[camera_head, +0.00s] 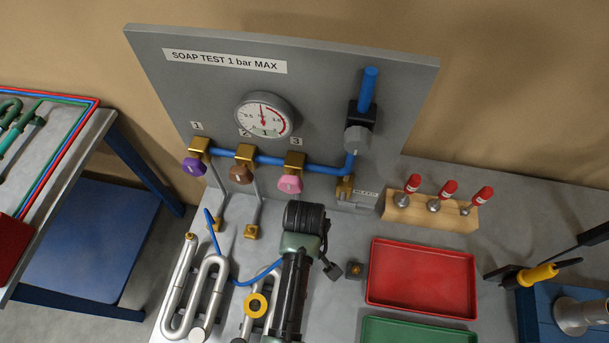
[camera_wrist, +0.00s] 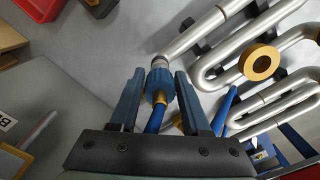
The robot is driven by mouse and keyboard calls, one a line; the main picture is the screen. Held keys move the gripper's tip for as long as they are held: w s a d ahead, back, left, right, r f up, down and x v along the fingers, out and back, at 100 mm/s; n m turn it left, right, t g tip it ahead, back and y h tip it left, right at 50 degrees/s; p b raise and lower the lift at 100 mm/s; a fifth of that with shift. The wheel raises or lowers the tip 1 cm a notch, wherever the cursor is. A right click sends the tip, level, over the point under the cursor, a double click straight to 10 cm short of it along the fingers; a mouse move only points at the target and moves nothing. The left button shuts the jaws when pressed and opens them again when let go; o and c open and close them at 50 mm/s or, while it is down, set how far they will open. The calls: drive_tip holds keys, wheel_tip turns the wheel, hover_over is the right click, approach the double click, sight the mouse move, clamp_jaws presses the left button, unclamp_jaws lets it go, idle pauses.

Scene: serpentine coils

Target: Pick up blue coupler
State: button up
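The blue coupler (camera_wrist: 160,82) shows in the wrist view, at the end of a silver coil pipe (camera_wrist: 185,38). A brass fitting (camera_wrist: 160,97) and blue hose (camera_wrist: 154,121) run from it back towards my gripper. My gripper (camera_wrist: 159,72) has one finger on each side of the coupler, with narrow gaps visible, so it looks open around it. In the head view my dark arm hides the coupler and my fingertips; the blue hose (camera_head: 246,283) shows to its left.
Silver serpentine coils (camera_head: 212,262) lie beside my arm, with a yellow ring (camera_head: 256,305) close by. The grey test panel (camera_head: 330,70) with gauge (camera_head: 264,115) and valves stands behind. A red tray (camera_head: 420,278) and green tray (camera_head: 420,332) lie to the right.

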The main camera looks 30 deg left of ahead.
clamp_jaws()
